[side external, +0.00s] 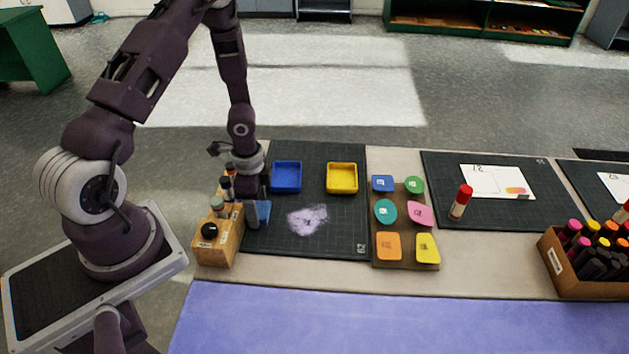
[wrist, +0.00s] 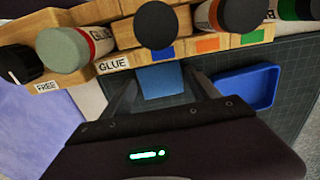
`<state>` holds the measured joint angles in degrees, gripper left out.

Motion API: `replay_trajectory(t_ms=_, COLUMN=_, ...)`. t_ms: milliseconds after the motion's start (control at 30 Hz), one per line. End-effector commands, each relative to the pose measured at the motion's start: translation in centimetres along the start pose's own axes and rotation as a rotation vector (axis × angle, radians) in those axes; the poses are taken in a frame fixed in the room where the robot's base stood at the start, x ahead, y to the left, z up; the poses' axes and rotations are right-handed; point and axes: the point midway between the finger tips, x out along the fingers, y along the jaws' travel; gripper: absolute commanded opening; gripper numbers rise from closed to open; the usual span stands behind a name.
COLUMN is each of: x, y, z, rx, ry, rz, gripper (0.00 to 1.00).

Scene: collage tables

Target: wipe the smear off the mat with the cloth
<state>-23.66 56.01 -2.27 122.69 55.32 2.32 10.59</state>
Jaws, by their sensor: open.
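A pale lilac smear (side external: 308,220) lies on the dark gridded mat (side external: 335,235), below the two trays. A blue cloth (side external: 263,213) is at the mat's left side, beside the wooden holder. In the wrist view the cloth (wrist: 162,81) shows between my fingers, partly hidden by the gripper body. My gripper (side external: 256,208) points down at the cloth, left of the smear. Its fingers (wrist: 160,92) are apart, one on each side of the cloth. I cannot tell whether they touch it.
A wooden holder (side external: 220,244) with glue bottles stands close to my gripper's left. A blue tray (side external: 286,177) and a yellow tray (side external: 342,178) sit on the mat's far part. A brown board (side external: 403,226) with coloured pieces lies to the right. The mat around the smear is clear.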

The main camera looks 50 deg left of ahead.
Motion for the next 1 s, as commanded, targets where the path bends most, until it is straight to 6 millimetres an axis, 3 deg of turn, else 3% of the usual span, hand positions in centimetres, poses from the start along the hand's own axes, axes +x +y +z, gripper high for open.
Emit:
replay_trajectory(t_ms=233, x=0.0, y=0.0, z=0.0, rx=0.001, ry=0.000, rz=0.000, gripper=0.70)
replay_trajectory(t_ms=433, x=0.0, y=0.0, z=0.0, rx=0.001, ry=0.000, rz=0.000, gripper=0.33)
replay_trajectory(t_ms=467, x=0.0, y=0.0, z=0.0, rx=0.001, ry=0.000, rz=0.000, gripper=0.30)
replay_trajectory(t_ms=1000, x=-3.1, y=0.0, z=-0.1, rx=-0.001, ry=0.002, rz=-0.001, gripper=0.30)
